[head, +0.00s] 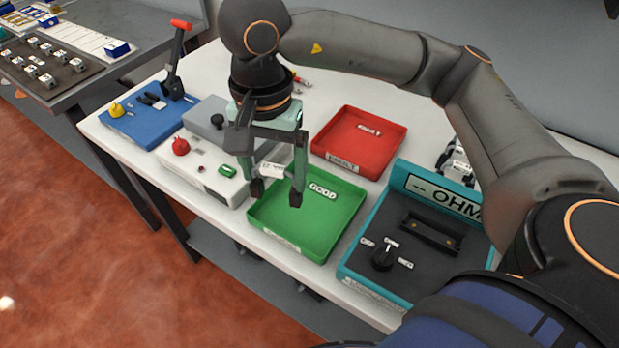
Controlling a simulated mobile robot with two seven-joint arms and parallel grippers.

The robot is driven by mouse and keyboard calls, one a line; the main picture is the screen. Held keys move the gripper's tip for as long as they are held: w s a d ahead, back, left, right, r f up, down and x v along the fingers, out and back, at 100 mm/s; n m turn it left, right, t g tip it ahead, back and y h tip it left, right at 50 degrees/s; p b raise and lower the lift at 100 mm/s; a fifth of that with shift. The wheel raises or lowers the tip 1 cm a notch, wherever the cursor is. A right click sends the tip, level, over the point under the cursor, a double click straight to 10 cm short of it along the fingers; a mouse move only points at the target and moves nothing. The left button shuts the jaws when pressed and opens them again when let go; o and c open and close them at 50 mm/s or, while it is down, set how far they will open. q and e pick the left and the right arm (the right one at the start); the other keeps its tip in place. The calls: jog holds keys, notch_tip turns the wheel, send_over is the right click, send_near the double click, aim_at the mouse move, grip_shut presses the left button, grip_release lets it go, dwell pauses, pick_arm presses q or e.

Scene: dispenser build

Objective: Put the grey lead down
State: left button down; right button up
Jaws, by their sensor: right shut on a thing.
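My right gripper (276,192) hangs over the left edge of the green tray marked GOOD (325,222), fingers pointing down. It is shut on a small pale piece, which I take to be the grey lead (271,169); it shows only in part between the fingers, and its full shape is hard to make out. The piece is above the tray, close to the right end of the white box (196,166). My left gripper is not in view.
A red tray (340,153) lies behind the green one. At the right is a teal OHM tester (362,262) with a dark knob (383,257). At the left is a blue base (140,128) with a red-handled lever (176,62). A strip of white table (228,215) is bare in front.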

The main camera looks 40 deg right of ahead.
jog(key=m, duration=0.2)
jog(key=a+m, duration=0.1)
jog(key=m, duration=0.1)
jog(key=s+a+r+m+b, duration=0.1)
jog(key=m, duration=0.1)
jog(key=shift+s, duration=0.1)
jog(key=s+a+r+m+b, duration=0.25)
jog(key=s+m, duration=0.25)
jog(key=m, duration=1.5)
jog(key=w+d+f, duration=0.1)
jog(key=d, duration=0.1)
jog(key=w+d+f, duration=0.3)
jog(key=d, duration=0.2)
jog(key=shift+w+d+f, duration=0.1)
jog(key=shift+w+f, duration=0.05)
jog(key=shift+w, duration=0.05)
notch_tip(320, 180, down, 4)
jog(key=w+d, duration=0.2)
jog(key=d, duration=0.1)
send_over(308, 211)
notch_tip(308, 211, down, 4)
jog(key=shift+d+f, duration=0.1)
jog(key=shift+f, duration=0.35)
